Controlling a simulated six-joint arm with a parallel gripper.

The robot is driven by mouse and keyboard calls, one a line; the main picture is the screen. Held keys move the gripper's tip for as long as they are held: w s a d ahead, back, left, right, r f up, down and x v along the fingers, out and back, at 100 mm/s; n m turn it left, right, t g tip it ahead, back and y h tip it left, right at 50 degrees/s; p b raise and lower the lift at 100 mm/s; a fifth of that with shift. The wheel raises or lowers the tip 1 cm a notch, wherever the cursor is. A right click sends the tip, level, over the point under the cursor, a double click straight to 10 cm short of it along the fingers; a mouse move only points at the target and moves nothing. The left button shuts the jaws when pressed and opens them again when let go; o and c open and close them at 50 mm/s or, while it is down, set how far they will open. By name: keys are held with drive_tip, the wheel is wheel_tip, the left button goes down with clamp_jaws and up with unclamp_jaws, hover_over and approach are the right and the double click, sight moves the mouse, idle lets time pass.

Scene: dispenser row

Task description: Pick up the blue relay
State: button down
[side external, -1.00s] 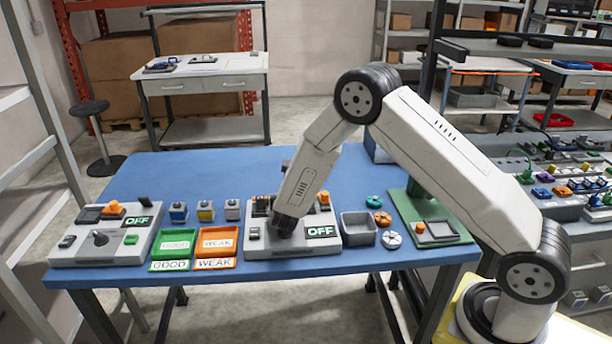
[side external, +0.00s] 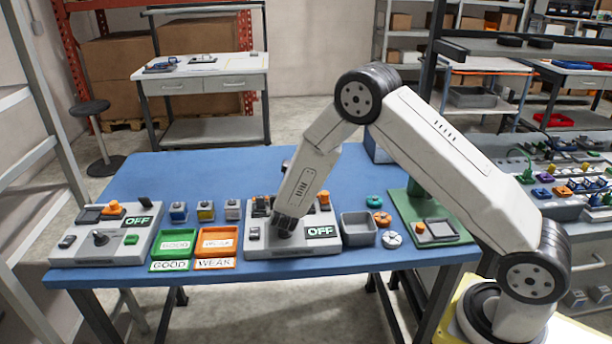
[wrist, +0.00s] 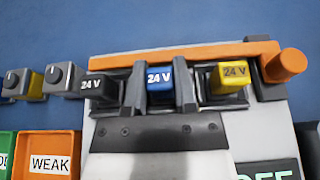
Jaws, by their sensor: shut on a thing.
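The blue relay (wrist: 159,79), marked 24 V, sits in a row on a grey dispenser unit (side external: 262,243) between a black relay (wrist: 97,86) and a yellow relay (wrist: 230,77). My gripper (wrist: 159,92) is shut on the blue relay, with one dark finger at each side of it. In the side view my gripper (side external: 285,226) is down at the unit and hides the blue relay. The relay still stands in line with its neighbours.
An orange bar (wrist: 190,54) with a round knob (wrist: 288,65) runs behind the relays. Left are a green GOOD tray (side external: 170,262), an orange WEAK tray (side external: 216,262) and another control box (side external: 100,238). A grey bin (side external: 358,228) stands right.

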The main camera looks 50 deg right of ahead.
drive_tip(key=shift+r, duration=0.1)
drive_tip(key=shift+r, duration=0.65)
drive_tip(key=s+a+r, duration=0.2)
drive_tip(key=s+r, duration=0.9)
drive_tip(key=s, duration=0.3)
drive_tip(key=shift+r, duration=0.25)
drive_tip(key=shift+w, duration=0.1)
idle(0.6)
